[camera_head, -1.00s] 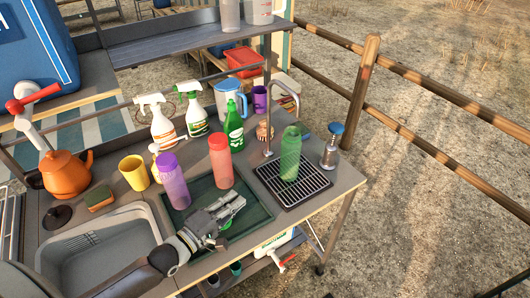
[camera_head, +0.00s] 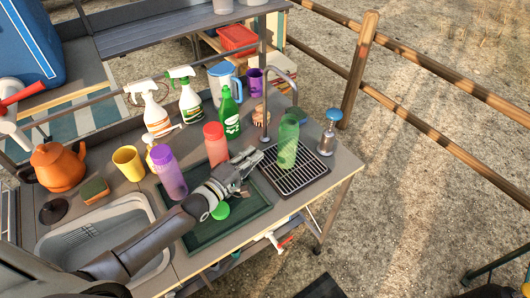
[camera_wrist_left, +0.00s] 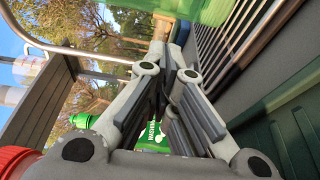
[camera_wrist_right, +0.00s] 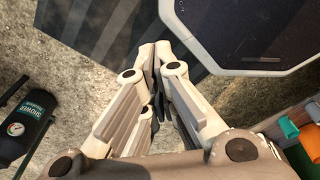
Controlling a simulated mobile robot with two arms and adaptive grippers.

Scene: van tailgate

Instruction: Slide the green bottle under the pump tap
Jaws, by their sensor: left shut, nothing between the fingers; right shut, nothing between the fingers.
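The translucent green bottle (camera_head: 288,145) stands upright on the black drain grate (camera_head: 314,168). The thin curved pump tap (camera_head: 266,112) rises behind and left of it; its spout end comes down close above the bottle top, and I cannot tell whether they line up exactly. My left gripper (camera_head: 258,156) is shut and empty, its tips just left of the bottle, at the grate's left edge. In the left wrist view the shut fingertips (camera_wrist_left: 176,42) point toward a green surface at the top, probably this bottle. My right gripper (camera_wrist_right: 153,55) is shut and empty, away from the bottle.
A red bottle (camera_head: 215,145) and a purple bottle (camera_head: 170,172) stand left of the grate, near my left arm. A green soap bottle (camera_head: 230,115) stands behind. A blue-topped dispenser (camera_head: 328,138) stands right of the green bottle. A green lid (camera_head: 220,211) lies on the tray.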

